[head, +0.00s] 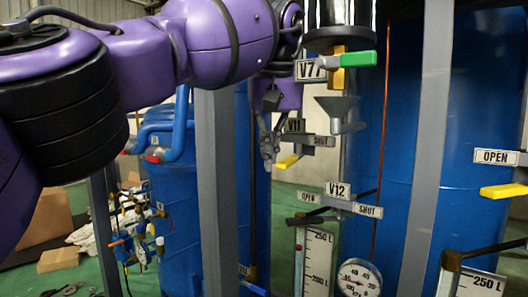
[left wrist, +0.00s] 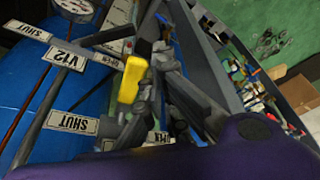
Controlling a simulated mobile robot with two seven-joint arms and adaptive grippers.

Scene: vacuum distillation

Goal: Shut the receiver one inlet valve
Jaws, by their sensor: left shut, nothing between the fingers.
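The V11 valve sign (head: 294,125) stands in the middle of the head view, with a SHUT plate (head: 319,141) on its right. Its yellow handle (head: 287,162) points to the lower left, away from that plate. No sign reading receiver one is legible. My left gripper (head: 268,145) is shut and empty, hanging just left of the V11 sign and handle. In the left wrist view the yellow handle (left wrist: 132,80) lies right beside the gripper fingers (left wrist: 158,75); I cannot tell whether they touch. V11's SHUT plate (left wrist: 72,122) also shows there. My right gripper is not in view.
Below is the V12 sign (head: 338,190) with OPEN and SHUT plates and a dark handle (head: 308,219). V77's green handle (head: 358,59) and a grey funnel (head: 337,106) are above. Grey posts (head: 218,190) and blue tanks (head: 385,150) crowd the space. A gauge (head: 358,279) sits low.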

